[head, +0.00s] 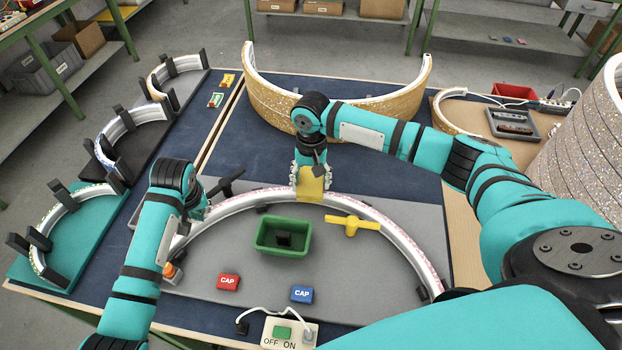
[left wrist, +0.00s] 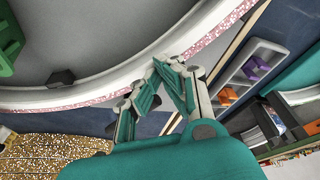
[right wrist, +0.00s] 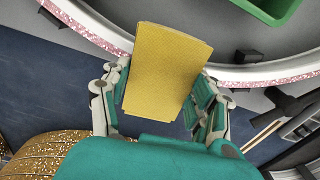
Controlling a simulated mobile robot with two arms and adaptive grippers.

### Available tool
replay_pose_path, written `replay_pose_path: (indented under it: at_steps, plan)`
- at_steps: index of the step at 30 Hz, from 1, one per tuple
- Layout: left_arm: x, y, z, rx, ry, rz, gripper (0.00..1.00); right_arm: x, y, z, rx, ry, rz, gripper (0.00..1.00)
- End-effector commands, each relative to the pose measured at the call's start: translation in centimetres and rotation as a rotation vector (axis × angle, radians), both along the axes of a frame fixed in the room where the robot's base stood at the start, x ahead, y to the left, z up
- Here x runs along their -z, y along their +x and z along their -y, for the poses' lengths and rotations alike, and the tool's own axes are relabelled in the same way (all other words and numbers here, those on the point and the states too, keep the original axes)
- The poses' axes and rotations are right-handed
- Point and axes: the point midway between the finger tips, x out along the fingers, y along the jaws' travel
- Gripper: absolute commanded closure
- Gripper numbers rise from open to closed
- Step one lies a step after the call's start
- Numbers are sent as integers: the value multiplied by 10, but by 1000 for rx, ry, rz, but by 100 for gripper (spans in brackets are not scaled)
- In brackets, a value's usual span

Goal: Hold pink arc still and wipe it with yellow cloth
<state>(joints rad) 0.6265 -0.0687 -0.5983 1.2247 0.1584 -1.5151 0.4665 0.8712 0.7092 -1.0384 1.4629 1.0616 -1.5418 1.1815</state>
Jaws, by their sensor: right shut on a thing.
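The pink arc (head: 385,227), a white curved strip with pink glitter on its outer edge, stands on the grey board. My right gripper (head: 310,178) is shut on the yellow cloth (head: 311,187) at the top of the arc. In the right wrist view the flat cloth (right wrist: 167,70) overlaps the arc (right wrist: 95,30); whether it touches is unclear. My left gripper (head: 198,208) is at the arc's left part. In the left wrist view its fingertips (left wrist: 168,68) come close together at the glitter edge (left wrist: 205,40); their grip on the arc is hidden.
Inside the arc are a green bin (head: 283,252), a red cap block (head: 228,282) and a blue cap block (head: 302,294). A large gold arc (head: 375,103) stands behind. Smaller arcs stand in holders at left.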

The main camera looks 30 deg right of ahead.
Motion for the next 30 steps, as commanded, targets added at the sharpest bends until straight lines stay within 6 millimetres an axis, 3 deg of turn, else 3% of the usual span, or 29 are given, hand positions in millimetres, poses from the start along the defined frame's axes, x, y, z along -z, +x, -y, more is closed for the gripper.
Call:
replay_pose_path:
  at_steps: [30]
  plan:
    - [2,-1,0,0,0,-4,100,0,34,-45,0,2,1,65]
